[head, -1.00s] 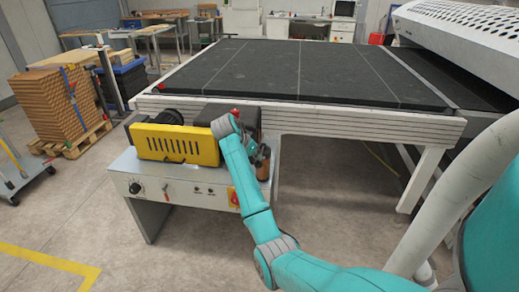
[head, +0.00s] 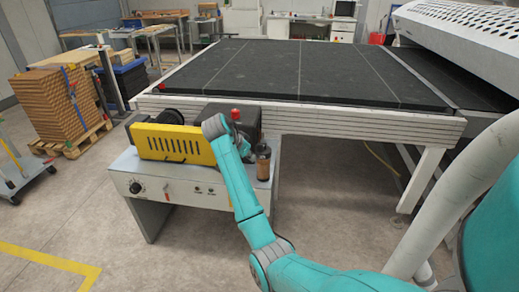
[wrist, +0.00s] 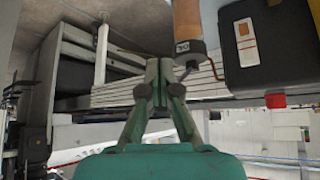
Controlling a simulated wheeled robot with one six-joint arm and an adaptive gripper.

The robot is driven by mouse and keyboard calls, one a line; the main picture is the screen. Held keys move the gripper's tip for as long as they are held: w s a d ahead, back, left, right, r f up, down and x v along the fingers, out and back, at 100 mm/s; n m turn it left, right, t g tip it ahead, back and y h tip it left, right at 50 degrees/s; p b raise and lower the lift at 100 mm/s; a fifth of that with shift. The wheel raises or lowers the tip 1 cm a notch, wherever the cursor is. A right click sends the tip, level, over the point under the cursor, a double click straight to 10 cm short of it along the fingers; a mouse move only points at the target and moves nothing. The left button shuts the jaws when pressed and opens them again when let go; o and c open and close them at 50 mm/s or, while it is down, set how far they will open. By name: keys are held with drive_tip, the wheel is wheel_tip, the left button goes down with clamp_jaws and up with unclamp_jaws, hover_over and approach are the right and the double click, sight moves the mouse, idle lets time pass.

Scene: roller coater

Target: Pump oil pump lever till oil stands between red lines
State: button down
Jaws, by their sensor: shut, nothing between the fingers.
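A small amber-brown oil reservoir with a dark top (head: 263,162) stands at the right end of the machine bench. In the wrist view, which looks upside down, its amber body (wrist: 187,18) and dark collar (wrist: 190,50) show just right of my gripper. My gripper (wrist: 158,68) is shut and empty, apart from the reservoir. In the head view it is mostly hidden behind my arm.
A black tank (head: 240,118) with a red cap (head: 236,114) stands behind my wrist; it shows in the wrist view (wrist: 265,50). A yellow motor housing (head: 175,145) stands left on the grey bench (head: 135,165). The conveyor frame (head: 350,122) runs behind.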

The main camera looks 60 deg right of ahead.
drive_tip(key=v, duration=0.7)
drive_tip(key=shift+a+r, duration=0.15)
idle(0.9)
drive_tip(key=s+a+f+n+t, duration=0.25)
drive_tip(key=a+f+n, duration=0.25)
drive_tip(key=a+f, duration=0.5)
drive_tip(key=s+a+f+n+t, duration=0.2)
drive_tip(key=a+f+n+t, duration=0.3)
drive_tip(key=f, duration=1)
drive_tip(key=s+a+f+n+t+y, duration=0.1)
drive_tip(key=s+a+f+n+t, duration=0.2)
drive_tip(key=s+a, duration=0.55)
drive_tip(key=s+a+r+n+t+y, duration=0.1)
drive_tip(key=s+a+n+t+y, duration=0.25)
drive_tip(key=s+a, duration=1.05)
drive_tip(key=s+a+r+n+t+y, duration=0.1)
drive_tip(key=s+a+r, duration=0.1)
drive_tip(key=s+r, duration=0.5)
drive_tip(key=s+a+r+n+t+y, duration=0.1)
drive_tip(key=s+a+r+n, duration=0.1)
drive_tip(key=s+r, duration=0.5)
drive_tip(key=shift+a+r+y, duration=0.35)
drive_tip(key=shift+r, duration=0.2)
